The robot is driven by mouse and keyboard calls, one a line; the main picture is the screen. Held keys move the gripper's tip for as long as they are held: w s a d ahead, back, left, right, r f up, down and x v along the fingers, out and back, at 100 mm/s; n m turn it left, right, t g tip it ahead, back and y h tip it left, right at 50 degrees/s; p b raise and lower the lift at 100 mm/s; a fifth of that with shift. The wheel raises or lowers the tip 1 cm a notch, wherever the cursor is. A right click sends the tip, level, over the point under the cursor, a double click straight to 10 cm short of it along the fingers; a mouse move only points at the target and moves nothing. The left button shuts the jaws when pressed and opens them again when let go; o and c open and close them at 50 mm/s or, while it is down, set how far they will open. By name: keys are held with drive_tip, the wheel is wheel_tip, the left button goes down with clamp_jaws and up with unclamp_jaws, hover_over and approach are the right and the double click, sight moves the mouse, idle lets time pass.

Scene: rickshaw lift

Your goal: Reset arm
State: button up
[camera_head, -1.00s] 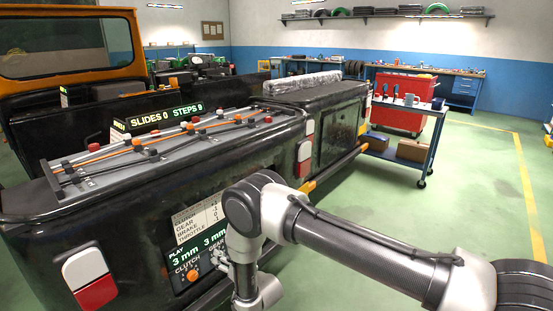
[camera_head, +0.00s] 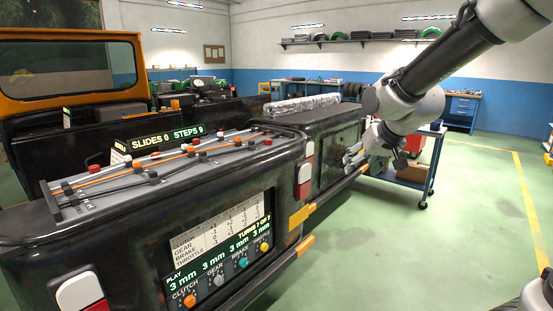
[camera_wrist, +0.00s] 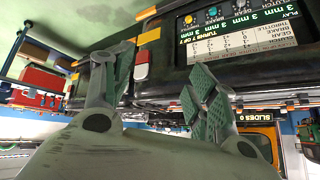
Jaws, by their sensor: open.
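My gripper (camera_head: 354,158) is open and empty, raised beside the rear right corner of the black vehicle body (camera_head: 110,240), clear of the control panel. In the wrist view its two fingers (camera_wrist: 158,75) stand wide apart with nothing between them, and the scene is upside down. The panel (camera_head: 225,250) reads TURNS 7 OF 7 and 3 mm above each of its knobs. The clutch knob (camera_head: 189,300) is orange, the gear knob (camera_head: 219,281) grey, the brake knob (camera_head: 243,263) teal and the throttle knob (camera_head: 265,247) yellow. A sign (camera_head: 158,137) reads SLIDES 0, STEPS 9.
A linkage tray (camera_head: 100,192) with orange and grey rods lies on top of the body. A blue cart (camera_head: 405,181) stands behind my gripper, near a red cabinet (camera_wrist: 38,80) seen in the wrist view. The green floor (camera_head: 430,260) at right is open.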

drive_tip(key=s+d+g, duration=0.1)
drive_tip(key=s+d, duration=0.3)
drive_tip(key=s, duration=0.4)
drive_tip(key=s+d+r+g+h, duration=0.1)
drive_tip(key=s+d, duration=0.3)
drive_tip(key=s, duration=0.5)
drive_tip(key=s+d+r+m+g+h, duration=0.1)
drive_tip(key=s+d, duration=0.4)
drive_tip(key=s, duration=0.4)
drive_tip(key=shift+s, duration=0.2)
